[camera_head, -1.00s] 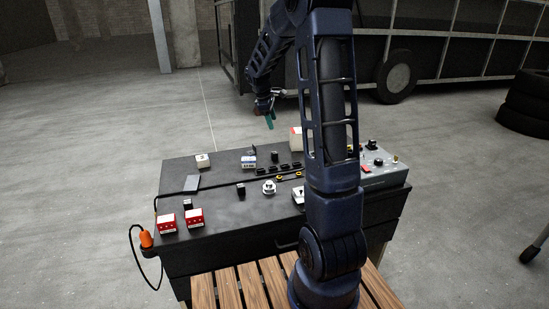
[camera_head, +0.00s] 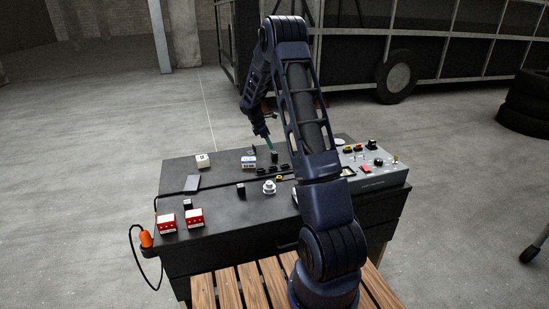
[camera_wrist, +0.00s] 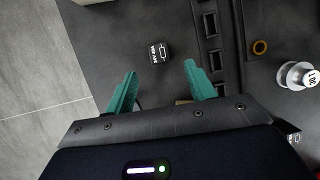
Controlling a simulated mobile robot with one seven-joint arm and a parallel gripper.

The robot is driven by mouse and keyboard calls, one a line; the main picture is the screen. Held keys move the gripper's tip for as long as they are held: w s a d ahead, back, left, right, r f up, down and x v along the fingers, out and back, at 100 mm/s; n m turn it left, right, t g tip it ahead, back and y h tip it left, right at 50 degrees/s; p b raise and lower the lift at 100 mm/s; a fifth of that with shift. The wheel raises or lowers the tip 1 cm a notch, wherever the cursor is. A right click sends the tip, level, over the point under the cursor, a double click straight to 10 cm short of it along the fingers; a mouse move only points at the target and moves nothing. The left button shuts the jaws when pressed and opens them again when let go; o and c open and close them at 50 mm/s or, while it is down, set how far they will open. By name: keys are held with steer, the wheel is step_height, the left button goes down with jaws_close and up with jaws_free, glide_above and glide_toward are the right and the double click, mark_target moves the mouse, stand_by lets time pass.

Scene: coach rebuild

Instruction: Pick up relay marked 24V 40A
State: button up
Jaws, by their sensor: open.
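A small black relay (camera_wrist: 154,52) lies on the dark bench top just beyond my fingertips in the wrist view. Its top has a white diagram and white lettering, too small to read surely. In the head view it is the black block (camera_head: 274,156) under my gripper (camera_head: 269,144). My gripper (camera_wrist: 160,70) is open and empty, its teal fingers apart, with the relay ahead of the gap and not between them. Other small black blocks stand at the front left (camera_head: 188,203) and front middle (camera_head: 241,190); their markings are not legible.
A dark socket strip (camera_wrist: 211,45) runs right of the relay. Red-and-white boxes (camera_head: 194,218), a blue-and-white box (camera_head: 249,162) and a grey control panel (camera_head: 372,172) share the bench.

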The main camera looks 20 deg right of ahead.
mark_target(274, 152)
steer(key=x, duration=0.8)
steer(key=shift+d+f, duration=0.15)
steer(key=shift+f, duration=0.15)
steer(key=c, duration=1.1)
